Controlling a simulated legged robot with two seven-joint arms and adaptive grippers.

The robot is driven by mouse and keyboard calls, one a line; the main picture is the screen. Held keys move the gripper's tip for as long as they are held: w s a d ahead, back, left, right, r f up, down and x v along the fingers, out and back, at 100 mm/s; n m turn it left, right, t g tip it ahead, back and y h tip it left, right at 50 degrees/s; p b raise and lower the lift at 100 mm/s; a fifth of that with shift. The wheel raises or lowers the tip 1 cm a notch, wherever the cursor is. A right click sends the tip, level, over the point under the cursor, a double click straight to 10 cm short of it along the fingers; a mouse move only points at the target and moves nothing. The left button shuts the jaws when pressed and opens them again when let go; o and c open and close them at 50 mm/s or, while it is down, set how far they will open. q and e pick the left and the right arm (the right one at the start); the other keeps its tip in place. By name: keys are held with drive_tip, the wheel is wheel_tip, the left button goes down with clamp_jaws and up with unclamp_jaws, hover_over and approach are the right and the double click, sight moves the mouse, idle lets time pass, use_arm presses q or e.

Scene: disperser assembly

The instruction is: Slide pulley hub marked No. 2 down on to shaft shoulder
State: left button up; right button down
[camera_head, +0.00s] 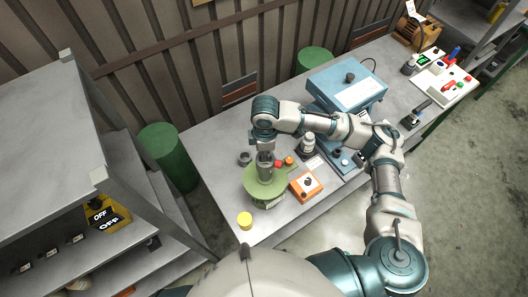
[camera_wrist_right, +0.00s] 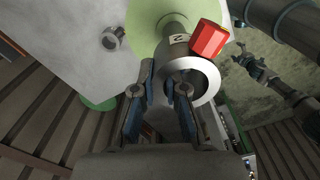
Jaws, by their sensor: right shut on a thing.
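The pulley hub (camera_wrist_right: 204,82) is a grey metal cylinder with an open round end and a tag reading 2. It is in line with the upright shaft (camera_wrist_right: 172,22) above the green round base (camera_head: 265,190). How far down the shaft it sits is hidden. My right gripper (camera_wrist_right: 165,88) is shut on the hub, with its fingers at the hub's near end. In the head view my right gripper (camera_head: 265,146) points down over the green base. A small jawed arm end, seemingly my left gripper (camera_wrist_right: 252,64), shows at the right of the wrist view; its opening is unclear.
A red block (camera_wrist_right: 207,38) is close beside the hub. A grey ring (camera_head: 245,158) lies left. A blue machine (camera_head: 347,88) stands behind.

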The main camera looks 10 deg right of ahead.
drive_tip(key=shift+a+f, duration=0.15)
idle(0.4)
drive_tip(key=shift+f+b, duration=0.35)
drive_tip(key=shift+f, duration=0.8)
drive_tip(key=shift+r, duration=0.2)
drive_tip(key=shift+r+p, duration=0.35)
drive_tip(key=shift+r, duration=0.6)
drive_tip(key=shift+f, duration=1.15)
idle(0.9)
drive_tip(key=c, duration=1.1)
unclamp_jaws()
drive_tip(key=shift+c, duration=0.2)
wheel_tip(320, 180, up, 12)
drive_tip(key=shift+w, duration=0.1)
